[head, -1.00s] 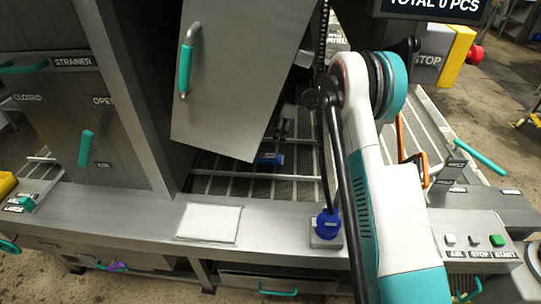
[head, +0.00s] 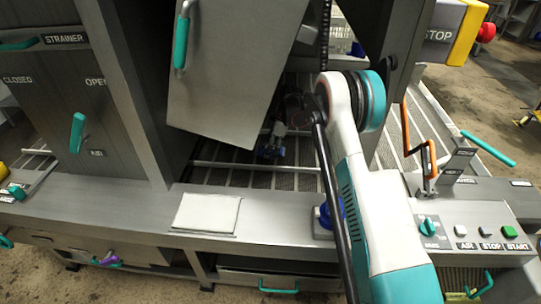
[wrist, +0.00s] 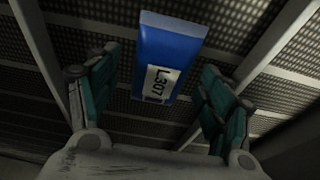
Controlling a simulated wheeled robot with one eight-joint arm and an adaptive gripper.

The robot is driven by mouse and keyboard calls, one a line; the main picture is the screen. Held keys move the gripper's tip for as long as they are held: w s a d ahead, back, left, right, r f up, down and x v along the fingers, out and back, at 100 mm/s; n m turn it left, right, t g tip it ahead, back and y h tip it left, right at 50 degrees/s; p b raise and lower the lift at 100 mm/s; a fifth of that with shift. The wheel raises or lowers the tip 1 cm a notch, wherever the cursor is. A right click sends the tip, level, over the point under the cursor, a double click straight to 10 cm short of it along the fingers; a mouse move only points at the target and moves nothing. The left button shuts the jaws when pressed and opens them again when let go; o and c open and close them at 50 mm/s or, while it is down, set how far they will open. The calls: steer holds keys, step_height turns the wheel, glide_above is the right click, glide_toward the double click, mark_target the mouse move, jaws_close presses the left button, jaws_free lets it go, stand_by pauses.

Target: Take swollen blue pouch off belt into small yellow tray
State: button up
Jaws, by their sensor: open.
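The blue pouch (wrist: 172,45) with a white label reading L307 lies on the dark mesh belt in the wrist view. Nothing is held. I cannot tell from these views whether the pouch is swollen. I cannot identify the small yellow tray for certain; a yellow edge (head: 3,169) shows at the far left.
A grey door panel (head: 230,75) hangs left of my arm. Light metal bars (head: 240,168) cross the belt. A white pad (head: 207,213) lies on the front ledge. A control panel (head: 480,240) and an orange handle (head: 407,130) are at the right.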

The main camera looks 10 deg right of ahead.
steer(key=shift+f, duration=0.4)
steer(key=shift+r, duration=0.1)
steer(key=c, duration=1.2)
